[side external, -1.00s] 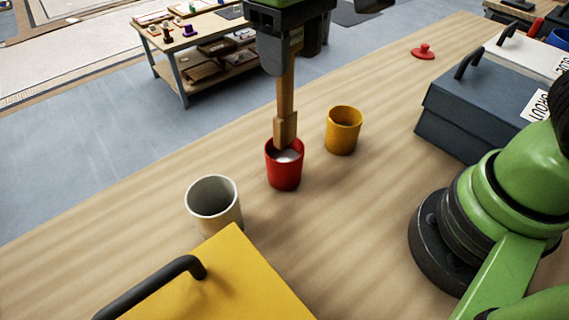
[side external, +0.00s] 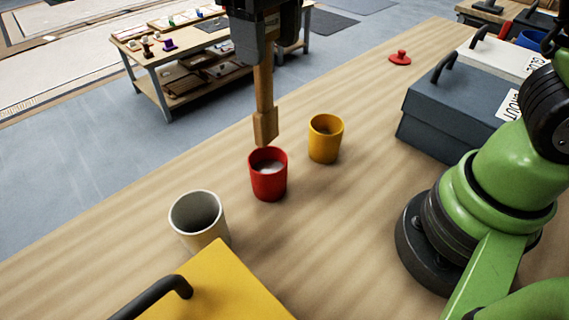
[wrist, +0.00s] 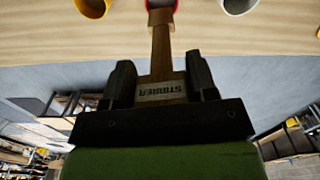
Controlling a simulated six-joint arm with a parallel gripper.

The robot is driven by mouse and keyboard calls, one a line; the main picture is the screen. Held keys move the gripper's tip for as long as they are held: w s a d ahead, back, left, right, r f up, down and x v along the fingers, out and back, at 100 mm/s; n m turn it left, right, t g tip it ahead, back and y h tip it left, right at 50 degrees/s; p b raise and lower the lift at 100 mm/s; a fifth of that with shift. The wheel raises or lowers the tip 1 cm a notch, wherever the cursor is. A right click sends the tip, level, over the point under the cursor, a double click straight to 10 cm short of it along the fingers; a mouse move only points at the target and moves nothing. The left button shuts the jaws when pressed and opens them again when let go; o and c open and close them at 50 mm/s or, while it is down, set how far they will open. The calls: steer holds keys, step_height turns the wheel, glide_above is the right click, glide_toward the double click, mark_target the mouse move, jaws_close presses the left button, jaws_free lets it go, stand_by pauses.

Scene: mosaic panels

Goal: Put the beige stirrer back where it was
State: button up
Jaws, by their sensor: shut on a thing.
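The beige stirrer (side external: 264,100) hangs upright from my gripper (side external: 258,62), its wide paddle end down. The paddle is just above the rim of the red cup (side external: 268,183), which holds something whitish. In the wrist view my gripper (wrist: 161,90) is shut on the stirrer (wrist: 161,55), whose handle carries a label reading STIRRER. The yellow cup (side external: 325,143) stands to the right of the red cup. The whitish cup (side external: 200,225) stands to the left and looks empty; its bottom is in shadow.
A yellow box with a black handle (side external: 225,285) is in the front. A dark grey box (side external: 440,118) and a white box (side external: 490,58) stand at the right, near my arm's base. A red knobbed lid (side external: 400,58) lies at the far edge. Bare wood lies between.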

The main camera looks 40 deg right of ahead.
steer(key=s+d+f+m, duration=0.2)
steer(key=d, duration=2.6)
step_height(320, 180, down, 10)
steer(key=d, duration=0.1)
steer(key=shift+s, duration=0.2)
steer(key=o, duration=1.1)
steer(key=shift+f, duration=0.1)
steer(key=shift+o, duration=0.2)
